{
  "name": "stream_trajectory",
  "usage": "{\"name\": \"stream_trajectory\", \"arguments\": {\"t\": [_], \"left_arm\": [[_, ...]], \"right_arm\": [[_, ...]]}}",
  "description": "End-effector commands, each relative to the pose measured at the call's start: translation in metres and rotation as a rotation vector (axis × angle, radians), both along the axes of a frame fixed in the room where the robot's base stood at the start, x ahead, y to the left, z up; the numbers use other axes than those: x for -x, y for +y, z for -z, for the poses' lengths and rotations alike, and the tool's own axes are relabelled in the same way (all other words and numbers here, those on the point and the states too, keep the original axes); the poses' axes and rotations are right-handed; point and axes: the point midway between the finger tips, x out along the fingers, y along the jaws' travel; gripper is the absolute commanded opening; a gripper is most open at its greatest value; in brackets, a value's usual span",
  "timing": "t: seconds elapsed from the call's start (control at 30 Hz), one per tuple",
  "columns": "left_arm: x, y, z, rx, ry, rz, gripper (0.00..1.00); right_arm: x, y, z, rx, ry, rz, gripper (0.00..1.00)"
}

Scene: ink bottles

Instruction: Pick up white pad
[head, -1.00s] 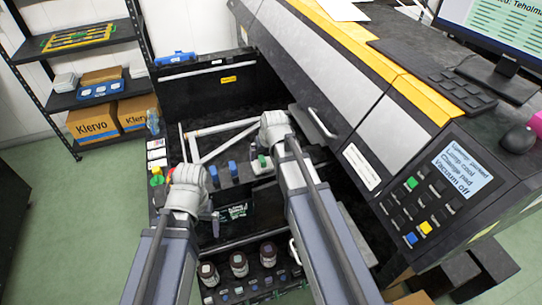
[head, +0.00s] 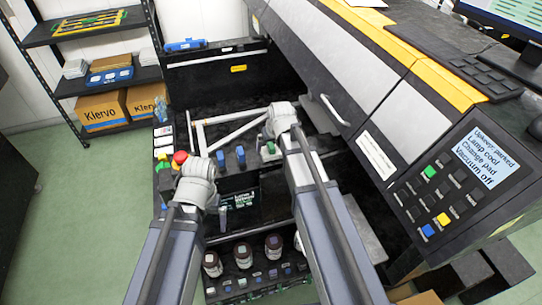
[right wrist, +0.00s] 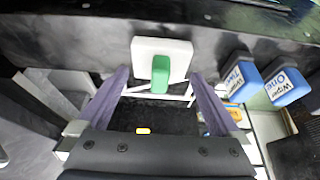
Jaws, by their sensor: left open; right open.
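The white pad (right wrist: 150,47) is a white block with a green tab (right wrist: 161,72) on its front, in the right wrist view. It stands against a dark wall. My right gripper (right wrist: 158,77) is open, with one purple finger on each side of the green tab; I cannot tell if they touch. In the head view the green tab (head: 271,147) shows just below my right wrist, and most of the pad is hidden there. My left gripper (head: 222,214) is at the left of the open bay, pointing down, its fingertips partly hidden by the wrist.
Dark bottles (head: 243,255) stand in front. The machine's control panel (head: 455,190) is at the right.

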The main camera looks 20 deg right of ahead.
Motion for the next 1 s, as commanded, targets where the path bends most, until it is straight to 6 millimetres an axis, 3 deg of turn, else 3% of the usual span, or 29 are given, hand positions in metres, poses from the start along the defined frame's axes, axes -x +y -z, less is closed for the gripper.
{"name": "stream_trajectory", "arguments": {"t": [0.03,0.1,0.4,0.9,1.0], "left_arm": [[0.0000,0.0000,0.0135,0.000,0.000,0.000,1.00],[0.0001,0.0000,0.0196,0.000,0.000,0.000,1.00],[0.0000,0.0000,0.0201,0.000,0.000,0.000,1.00],[0.0000,0.0000,0.0201,0.000,0.000,0.000,1.00],[0.0000,0.0000,0.0201,0.000,0.000,0.000,1.00]], "right_arm": [[-0.0042,0.0001,0.0134,0.000,0.000,0.000,1.00],[-0.0069,0.0001,0.0196,0.000,0.000,0.000,1.00],[-0.0082,0.0003,0.0201,0.000,0.000,0.000,1.00],[-0.0081,0.0003,0.0201,0.000,0.000,0.000,0.45],[-0.0081,0.0003,0.0201,0.000,0.000,0.000,0.39]]}}
